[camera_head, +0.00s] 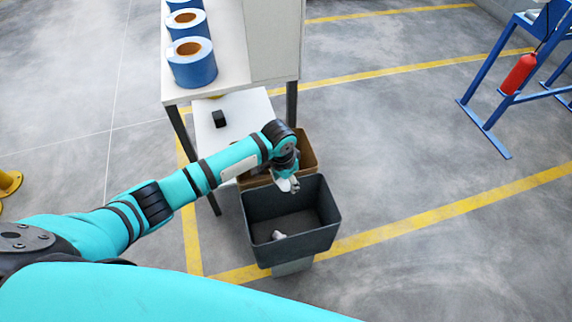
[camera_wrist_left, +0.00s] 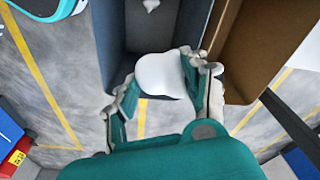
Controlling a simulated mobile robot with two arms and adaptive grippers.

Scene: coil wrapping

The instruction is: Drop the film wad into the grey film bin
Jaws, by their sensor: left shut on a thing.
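My left gripper (camera_head: 288,186) is over the bin's far rim area. In the left wrist view my left gripper (camera_wrist_left: 163,88) is shut on a white film wad (camera_wrist_left: 158,75), with a finger on each side. The wad hangs above the bin opening. A small white piece (camera_head: 278,235) lies on the bin floor and also shows in the wrist view (camera_wrist_left: 150,5). My right gripper is not in view.
A brown cardboard box (camera_head: 309,152) stands directly behind the bin. A white table (camera_head: 225,60) holds blue film rolls (camera_head: 192,62), and a lower shelf carries a small black block (camera_head: 219,118). The floor to the right is clear up to a blue stand with a red extinguisher (camera_head: 518,74).

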